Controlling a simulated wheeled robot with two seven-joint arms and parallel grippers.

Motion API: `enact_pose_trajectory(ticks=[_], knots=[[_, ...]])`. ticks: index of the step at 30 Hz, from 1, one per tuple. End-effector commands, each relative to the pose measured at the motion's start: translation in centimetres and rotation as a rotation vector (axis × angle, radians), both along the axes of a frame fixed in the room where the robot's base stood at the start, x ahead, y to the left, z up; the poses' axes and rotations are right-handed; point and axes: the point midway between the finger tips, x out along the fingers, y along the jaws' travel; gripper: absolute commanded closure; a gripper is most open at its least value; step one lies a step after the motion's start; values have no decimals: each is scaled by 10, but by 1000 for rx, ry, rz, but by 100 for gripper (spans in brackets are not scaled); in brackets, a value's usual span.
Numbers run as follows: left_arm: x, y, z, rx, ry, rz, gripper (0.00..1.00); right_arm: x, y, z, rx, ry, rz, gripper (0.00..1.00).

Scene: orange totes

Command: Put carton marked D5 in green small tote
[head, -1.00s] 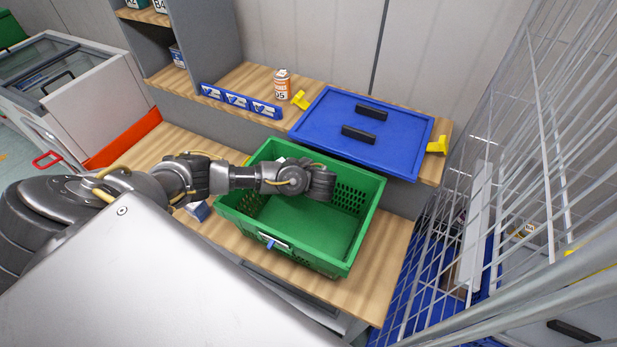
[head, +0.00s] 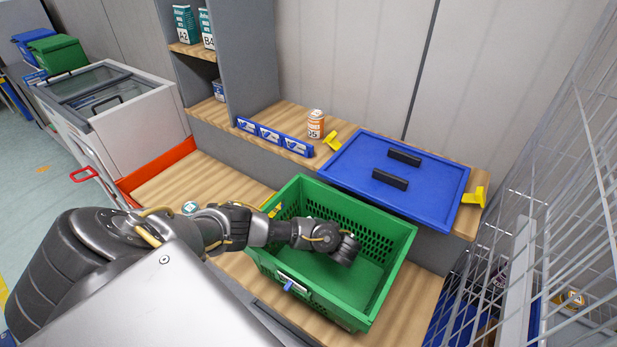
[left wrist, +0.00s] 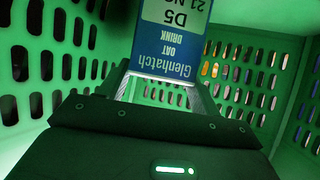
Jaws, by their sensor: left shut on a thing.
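The carton marked D5 (left wrist: 175,35), blue and white with "Glenhatch oat drink" on it, shows upside down in the left wrist view. My left gripper (left wrist: 165,88) is shut on it. In the head view my left gripper (head: 346,250) is down inside the green small tote (head: 350,312), toward its right half, and the hand hides the carton. The tote's perforated green walls (left wrist: 40,70) surround the carton in the left wrist view. I cannot tell whether the carton touches the tote floor. My right gripper is out of view.
A blue lid (head: 350,160) with black handles lies on the ledge behind the tote. An orange-and-white can (head: 315,124) and a blue label strip (head: 270,138) are beside it. A wire cage (head: 560,200) stands at the right.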

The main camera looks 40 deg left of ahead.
Motion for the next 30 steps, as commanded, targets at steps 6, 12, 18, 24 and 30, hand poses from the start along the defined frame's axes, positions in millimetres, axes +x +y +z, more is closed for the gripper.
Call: enact_pose_trajectory(ticks=[6, 12, 18, 24, 30], knots=[[0, 0, -1, 1, -2, 0, 68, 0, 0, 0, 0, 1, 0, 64], [0, 0, -4, 0, -1, 0, 34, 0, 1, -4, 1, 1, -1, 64], [0, 0, -3, 1, -1, 0, 15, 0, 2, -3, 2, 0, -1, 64], [0, 0, -3, 1, 0, 0, 15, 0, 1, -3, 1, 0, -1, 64], [-2, -10, 3, -3, -3, -2, 15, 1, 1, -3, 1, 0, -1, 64]])
